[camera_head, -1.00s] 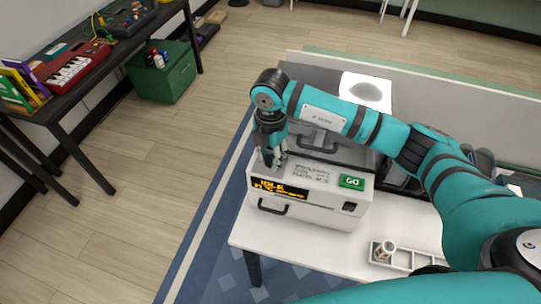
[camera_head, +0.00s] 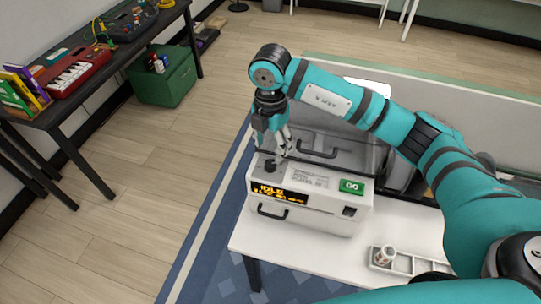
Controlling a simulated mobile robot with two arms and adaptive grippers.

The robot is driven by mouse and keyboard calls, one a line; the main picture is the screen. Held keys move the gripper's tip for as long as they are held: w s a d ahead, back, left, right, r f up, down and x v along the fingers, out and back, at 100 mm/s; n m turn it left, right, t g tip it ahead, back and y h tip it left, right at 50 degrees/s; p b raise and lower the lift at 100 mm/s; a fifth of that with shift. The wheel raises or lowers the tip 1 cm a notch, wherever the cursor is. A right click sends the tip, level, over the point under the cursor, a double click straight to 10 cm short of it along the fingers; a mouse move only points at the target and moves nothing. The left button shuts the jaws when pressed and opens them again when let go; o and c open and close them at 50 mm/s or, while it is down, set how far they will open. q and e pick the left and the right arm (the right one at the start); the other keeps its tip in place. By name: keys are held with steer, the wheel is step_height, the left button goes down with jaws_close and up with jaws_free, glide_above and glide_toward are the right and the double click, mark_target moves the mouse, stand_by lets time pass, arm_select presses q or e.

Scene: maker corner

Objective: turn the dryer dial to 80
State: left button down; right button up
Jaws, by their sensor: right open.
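The dryer (camera_head: 322,218) is a white box with a front handle, standing at the left end of the white table. Its orange display (camera_head: 279,194) reads IDLE, with a smaller line below too blurred to read. The dark round dial (camera_head: 270,165) sits on the dryer's top left, behind the display. Its pointer setting is too small to tell. A green GO button (camera_head: 351,187) is at the right. My right gripper (camera_head: 273,155) points down just above and behind the dial, open and empty, seemingly apart from it. My left gripper is not in view.
The white table (camera_head: 300,249) has a small sectioned tray (camera_head: 404,262) with a cylindrical item (camera_head: 384,255) at the right. A grey handled case (camera_head: 335,145) stands behind the dryer. A grey partition (camera_head: 440,120) runs behind the table.

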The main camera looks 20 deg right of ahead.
mark_target(271, 164)
step_height(271, 164, up, 6)
steer(key=shift+f, duration=0.2)
stand_by(0.5)
